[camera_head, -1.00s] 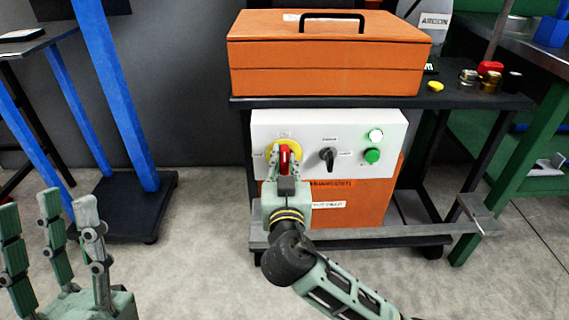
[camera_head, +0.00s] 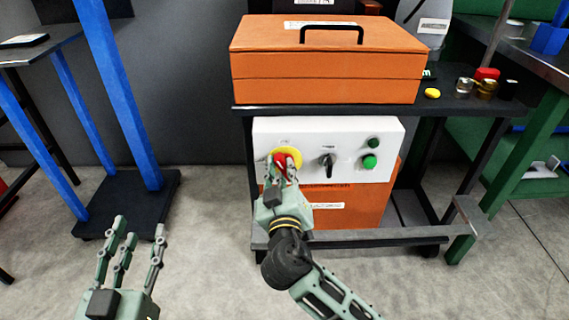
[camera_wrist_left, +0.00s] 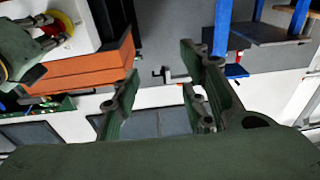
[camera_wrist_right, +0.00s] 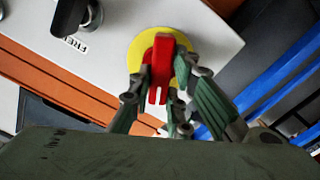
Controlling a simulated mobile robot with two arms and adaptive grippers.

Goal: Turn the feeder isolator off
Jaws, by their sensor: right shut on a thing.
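The feeder isolator is a red handle (camera_head: 280,162) on a round yellow plate (camera_head: 294,154), at the left of the white panel (camera_head: 330,130). The handle is tilted in the head view. My right gripper (camera_head: 284,170) is shut on the red handle, which also shows in the right wrist view (camera_wrist_right: 160,68) between the fingers. The fingers hide part of the handle and plate. My left gripper (camera_head: 134,230) is open and empty, low at the left over the floor. Its spread fingers also show in the left wrist view (camera_wrist_left: 165,78).
Right of the isolator, the panel has a black selector (camera_head: 327,163), a dark green lamp (camera_head: 374,143) and a green button (camera_head: 369,161). An orange toolbox (camera_head: 330,75) sits on the dark cart shelf above. A blue-legged table (camera_head: 115,90) stands at the left.

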